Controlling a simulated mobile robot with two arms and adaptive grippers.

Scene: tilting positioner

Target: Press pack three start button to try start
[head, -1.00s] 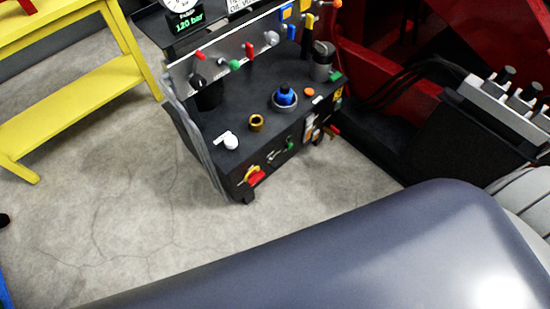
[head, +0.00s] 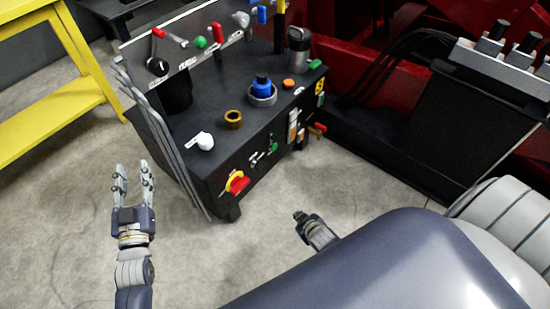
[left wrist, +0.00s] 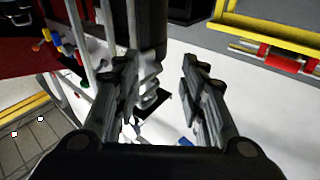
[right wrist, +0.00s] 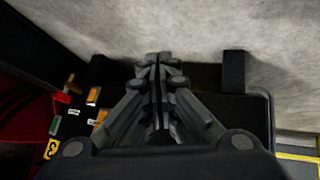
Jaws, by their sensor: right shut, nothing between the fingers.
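The black control console (head: 205,165) stands in the middle of the head view. Its front face carries a green button (head: 273,146), a red knob on yellow (head: 237,182), and a yellow label (head: 319,86) with a small green part (head: 320,100) beside it. Which one is pack three's start button I cannot tell. The yellow label also shows in the right wrist view (right wrist: 51,149). My right gripper (head: 299,215) is shut and empty, low in front of the console's front face and apart from it. My left gripper (head: 134,172) is open and empty, left of the console.
Grey hoses (head: 165,150) run down the console's left side. A yellow bench (head: 50,102) stands at the left. Red machinery (head: 350,75) and a black unit with silver valves (head: 500,65) are at the right. Concrete floor is open in front.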

